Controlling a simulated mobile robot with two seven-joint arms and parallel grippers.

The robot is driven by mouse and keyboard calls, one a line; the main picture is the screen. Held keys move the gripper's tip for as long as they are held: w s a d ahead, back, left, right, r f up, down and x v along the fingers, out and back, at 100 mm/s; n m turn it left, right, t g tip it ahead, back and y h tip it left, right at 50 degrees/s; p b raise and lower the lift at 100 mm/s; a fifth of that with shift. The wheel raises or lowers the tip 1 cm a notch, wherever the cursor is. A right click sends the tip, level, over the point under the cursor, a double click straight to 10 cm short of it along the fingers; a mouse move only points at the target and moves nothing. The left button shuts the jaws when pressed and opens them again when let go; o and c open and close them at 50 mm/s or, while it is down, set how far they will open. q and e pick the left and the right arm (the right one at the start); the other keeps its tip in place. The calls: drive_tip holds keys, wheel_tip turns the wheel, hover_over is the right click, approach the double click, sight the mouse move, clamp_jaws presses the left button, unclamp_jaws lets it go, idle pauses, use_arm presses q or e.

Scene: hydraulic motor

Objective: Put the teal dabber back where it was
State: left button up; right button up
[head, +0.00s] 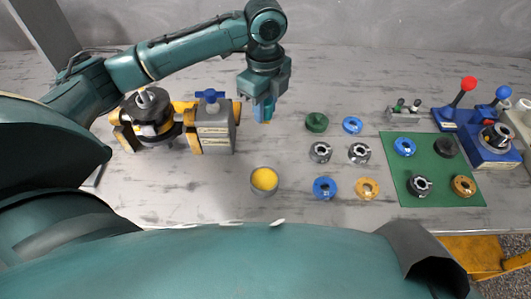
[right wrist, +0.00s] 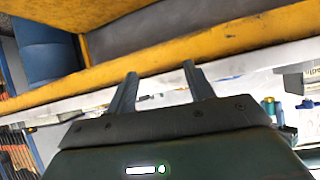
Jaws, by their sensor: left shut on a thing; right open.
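My left gripper (head: 265,97) points down over the back middle of the table, shut on the teal dabber (head: 264,111). Only the lower part of the dabber shows below the fingers; the rest is hidden by the gripper. I cannot tell whether its lower end touches the table. A small grey cup with yellow contents (head: 264,181) stands nearer to me, below the gripper in the picture. My right gripper (right wrist: 160,72) is open and empty in the right wrist view, its two fingers apart; it does not show in the head view.
A grey-and-yellow motor unit with a blue handle (head: 212,128) stands left of the gripper. Several rings lie to the right, including a green one (head: 316,122), and others on a green mat (head: 439,193). A yellow edge (right wrist: 200,45) is close to my right gripper.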

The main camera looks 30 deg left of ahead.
use_arm(q)
drive_tip(key=shift+w+a+f+m, duration=0.2)
drive_tip(key=shift+f+m, duration=0.25)
drive_tip(key=shift+m, duration=0.45)
drive_tip(key=shift+f+b, duration=0.3)
drive_tip(key=shift+f, duration=0.05)
wheel_tip(320, 180, down, 9)
drive_tip(key=shift+f, duration=0.15)
use_arm(e)
drive_tip(key=shift+w+a+f, duration=0.1)
drive_tip(key=shift+w+a, duration=0.05)
drive_tip(key=shift+w, duration=0.05)
use_arm(q)
drive_tip(key=shift+f, duration=0.15)
drive_tip(key=o, duration=1)
drive_tip(key=shift+r, duration=0.2)
wheel_tip(320, 180, up, 12)
